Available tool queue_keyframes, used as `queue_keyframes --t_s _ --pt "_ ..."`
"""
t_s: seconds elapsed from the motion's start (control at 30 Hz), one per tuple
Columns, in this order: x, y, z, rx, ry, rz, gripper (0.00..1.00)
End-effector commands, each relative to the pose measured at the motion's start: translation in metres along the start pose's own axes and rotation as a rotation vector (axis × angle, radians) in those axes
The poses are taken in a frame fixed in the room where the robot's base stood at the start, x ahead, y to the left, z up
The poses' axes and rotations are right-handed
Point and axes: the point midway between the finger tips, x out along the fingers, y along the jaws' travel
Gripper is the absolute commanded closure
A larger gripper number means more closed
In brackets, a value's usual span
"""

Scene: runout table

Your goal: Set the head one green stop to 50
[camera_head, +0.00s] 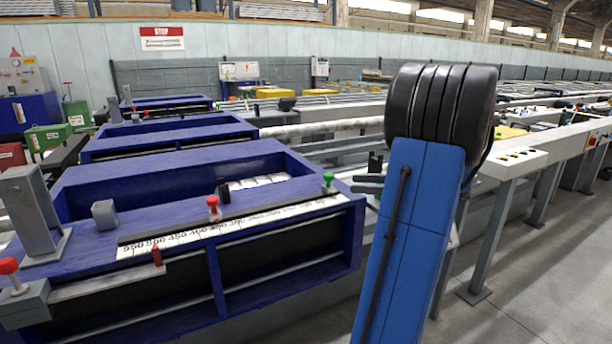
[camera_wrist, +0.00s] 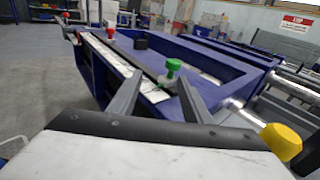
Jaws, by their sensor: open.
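The green stop (camera_head: 328,180) stands upright near the right end of the numbered white scale (camera_head: 190,238) on the near blue table (camera_head: 160,190). The number beside it is too small to read. The green stop also shows in the wrist view (camera_wrist: 173,72), between the lines of the two fingertips and nearer the right one. My gripper (camera_head: 354,183) is open and empty, its fingers partly hidden by my arm in the head view. The fingertips appear just short of the stop, apart from it; they also show in the wrist view (camera_wrist: 160,78).
A small black block (camera_head: 223,190) and a grey block (camera_head: 104,214) sit behind the rail. A yellow knob (camera_wrist: 282,140) is close by at right.

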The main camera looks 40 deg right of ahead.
Motion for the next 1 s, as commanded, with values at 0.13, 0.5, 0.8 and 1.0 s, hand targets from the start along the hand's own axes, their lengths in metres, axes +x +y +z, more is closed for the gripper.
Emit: queue_keyframes --t_s 0.13,0.5,0.8,1.0 --pt "-0.033 -0.017 0.0 0.038 -0.061 -0.058 0.55" --pt "-0.016 -0.023 0.003 0.048 -0.082 -0.071 0.55" --pt "0.035 -0.027 0.007 0.048 -0.081 -0.07 0.55" --pt "0.068 -0.029 0.009 0.048 -0.081 -0.07 0.55"
